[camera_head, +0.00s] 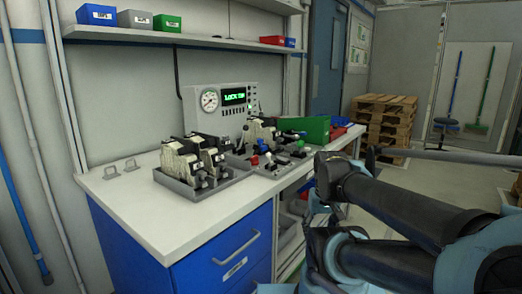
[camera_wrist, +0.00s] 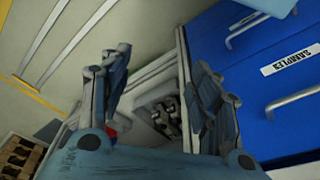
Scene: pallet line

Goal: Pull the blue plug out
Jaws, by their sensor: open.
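A small blue plug (camera_head: 254,160) appears among the fittings of a grey fixture tray (camera_head: 236,166) on the white workbench (camera_head: 150,215) in the head view. It is too small there to tell how it is seated. A red-topped part (camera_head: 263,148) is just beside it. My gripper (camera_wrist: 160,65) shows in the wrist view with two blue-grey fingers spread apart and nothing held between them. It faces the bench's front, where blue drawers show, and is away from the plug. I cannot make out the blue plug in the wrist view.
A gauge panel with a green display (camera_head: 222,101) stands behind the fixtures. Another grey tray (camera_head: 205,187) with several metal blocks is left of it. A green bin (camera_head: 311,130) is to the right. Blue drawers (camera_head: 220,255) front the bench. Bare bench top lies at front left.

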